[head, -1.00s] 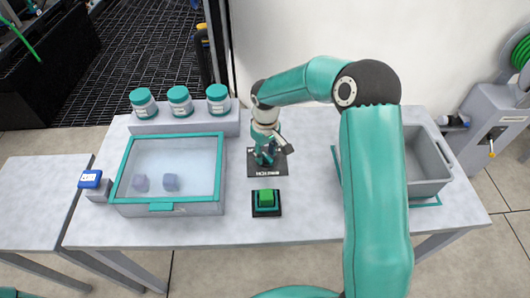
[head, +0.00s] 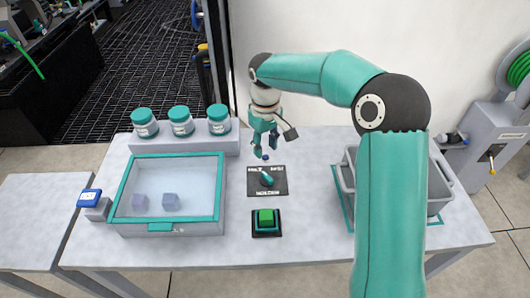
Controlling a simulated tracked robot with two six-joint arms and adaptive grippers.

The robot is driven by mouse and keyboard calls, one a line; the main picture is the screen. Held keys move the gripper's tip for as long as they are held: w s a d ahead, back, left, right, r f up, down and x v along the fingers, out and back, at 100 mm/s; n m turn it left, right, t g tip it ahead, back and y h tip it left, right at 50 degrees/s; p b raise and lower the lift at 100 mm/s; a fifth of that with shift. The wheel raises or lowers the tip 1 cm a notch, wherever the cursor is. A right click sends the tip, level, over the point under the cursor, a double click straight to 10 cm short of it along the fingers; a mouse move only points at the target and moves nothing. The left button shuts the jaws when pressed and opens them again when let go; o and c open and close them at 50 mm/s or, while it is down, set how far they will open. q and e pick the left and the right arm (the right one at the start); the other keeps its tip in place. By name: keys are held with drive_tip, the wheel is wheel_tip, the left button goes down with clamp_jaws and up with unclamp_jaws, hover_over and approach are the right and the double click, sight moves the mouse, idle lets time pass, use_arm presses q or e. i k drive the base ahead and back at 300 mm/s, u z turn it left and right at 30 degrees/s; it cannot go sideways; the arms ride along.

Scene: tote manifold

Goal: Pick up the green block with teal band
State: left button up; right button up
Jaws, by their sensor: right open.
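The green block (head: 266,215) sits upright in a small dark square holder (head: 266,233) near the table's front middle. A teal edge shows around its lower part. My right gripper (head: 264,149) is open and empty, pointing down above the table behind the block. It hangs over the back edge of a dark plate with a teal lever (head: 267,180), clear of the block. My left gripper is not in view.
A clear-lidded teal-rimmed box (head: 218,195) with two bluish cubes stands on the left. Three teal-capped jars (head: 181,122) stand on a ledge behind it. A grey tote (head: 437,200) at right is partly hidden by my right arm. The table's front strip is clear.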

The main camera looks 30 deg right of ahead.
sight(266, 215)
drive_tip(key=k, duration=1)
